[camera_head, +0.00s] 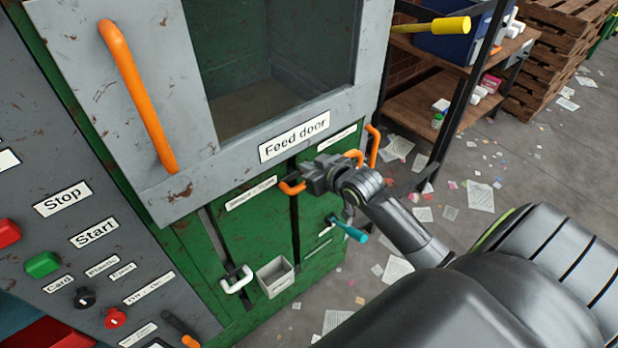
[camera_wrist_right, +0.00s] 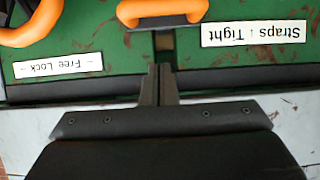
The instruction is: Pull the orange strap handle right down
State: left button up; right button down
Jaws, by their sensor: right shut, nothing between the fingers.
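The orange strap handle (camera_head: 291,188) is a bar on the green panel under the Feed door. In the upside-down right wrist view the handle (camera_wrist_right: 163,12) spans a dark vertical slot beside the "Straps ↓ Tight" label (camera_wrist_right: 253,31). My right gripper (camera_head: 314,177) is shut and empty in front of the panel. In the wrist view its fingertips (camera_wrist_right: 157,70) line up with the slot, on the label's upper side of the handle, with a visible gap. Contact with the panel cannot be told. My left gripper is out of view.
Another orange handle (camera_head: 374,146) is close on the right, by the "Free Lock" label (camera_wrist_right: 58,65). The door's long orange handle (camera_head: 138,95) is at upper left. A teal-handled part (camera_head: 350,231), a white handle (camera_head: 237,279) and a grey box (camera_head: 275,277) sit lower.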

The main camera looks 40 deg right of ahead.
notch_tip(320, 180, down, 4)
jog(key=shift+f+p, duration=0.15)
jog(key=shift+p, duration=0.2)
jog(key=shift+s+f, duration=0.1)
notch_tip(320, 180, down, 29)
jog(key=b, duration=2.1)
jog(key=shift+r+b, duration=0.2)
jog(key=shift+b, duration=0.1)
jog(key=shift+r, duration=0.1)
